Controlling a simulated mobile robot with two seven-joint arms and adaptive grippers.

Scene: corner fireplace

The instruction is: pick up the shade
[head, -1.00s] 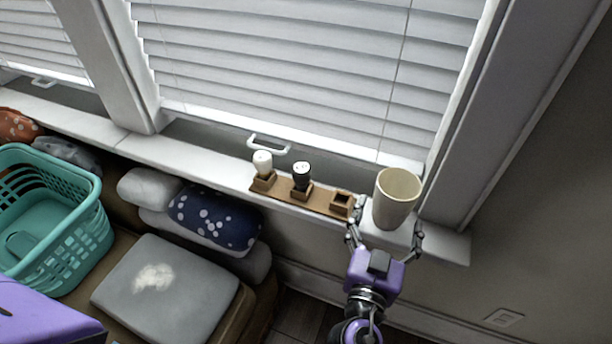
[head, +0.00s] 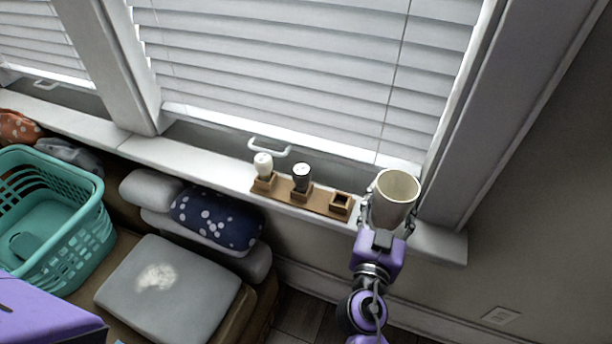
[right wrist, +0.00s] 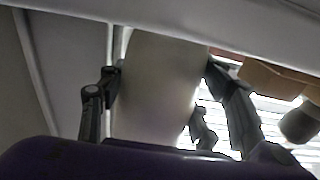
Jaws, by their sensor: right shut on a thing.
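The shade (head: 394,197) is a cream, cup-like cone with its open wide end up, at the right end of the window sill in the head view. My right gripper (head: 386,216) is shut on it, with a finger on each side. In the right wrist view the shade (right wrist: 156,85) stands between the dark fingers of the right gripper (right wrist: 160,95). Its lower end is hidden behind the gripper in the head view, so I cannot tell whether it touches the sill. My left gripper is not in view.
A wooden holder (head: 318,204) on the sill (head: 195,167) carries a white-topped and a black-topped piece, with an empty square socket nearest the shade. The window frame rises close behind. A teal basket (head: 88,238) and cushions lie at left.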

